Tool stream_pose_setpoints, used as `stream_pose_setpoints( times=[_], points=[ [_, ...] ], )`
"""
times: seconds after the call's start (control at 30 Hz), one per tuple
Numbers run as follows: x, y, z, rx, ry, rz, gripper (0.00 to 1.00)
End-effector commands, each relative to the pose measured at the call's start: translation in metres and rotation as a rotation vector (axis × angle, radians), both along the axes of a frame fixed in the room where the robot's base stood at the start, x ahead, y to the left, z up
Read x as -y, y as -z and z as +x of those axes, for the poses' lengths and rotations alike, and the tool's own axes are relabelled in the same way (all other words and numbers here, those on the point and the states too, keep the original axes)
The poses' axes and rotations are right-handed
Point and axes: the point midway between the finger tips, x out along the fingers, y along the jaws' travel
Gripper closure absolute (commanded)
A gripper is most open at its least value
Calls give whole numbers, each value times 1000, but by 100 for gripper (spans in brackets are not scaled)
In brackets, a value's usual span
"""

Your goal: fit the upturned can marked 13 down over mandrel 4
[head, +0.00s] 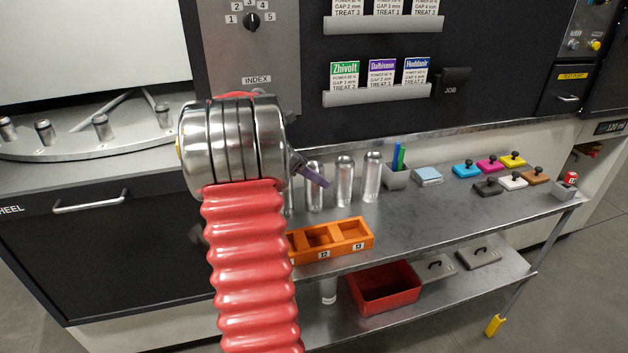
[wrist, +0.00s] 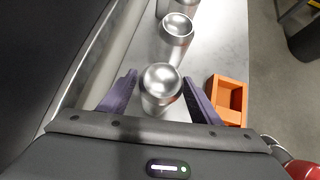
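Several silver cans stand upturned in a row on the metal bench: one (head: 344,180), another (head: 372,178) to its right, and one (head: 314,192) partly behind my gripper (head: 312,172). No number is readable on any can, so I cannot tell which is 13. In the wrist view my gripper (wrist: 160,78) is open, its purple fingers on either side of the nearest can (wrist: 160,88), apparently not closed on it. Short metal mandrels (head: 103,127) stand on the round wheel (head: 70,145) at the left; their numbers are not readable.
An orange tray (head: 296,257) with labels 12 and 13 sits in front of the cans. A pen holder (head: 396,178) and coloured stamp-like pads (head: 490,165) stand to the right. A red bin (head: 385,300) is on the lower shelf. A dark panel wall rises behind the bench.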

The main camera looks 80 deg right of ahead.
Motion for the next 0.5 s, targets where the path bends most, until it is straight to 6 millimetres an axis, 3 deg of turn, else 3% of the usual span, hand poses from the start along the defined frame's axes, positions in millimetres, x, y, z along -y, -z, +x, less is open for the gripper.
stream_pose_setpoints(
  times=[0.5],
  points=[
    [0, 0, 0, 0, 0, 0, 77]
  ],
)
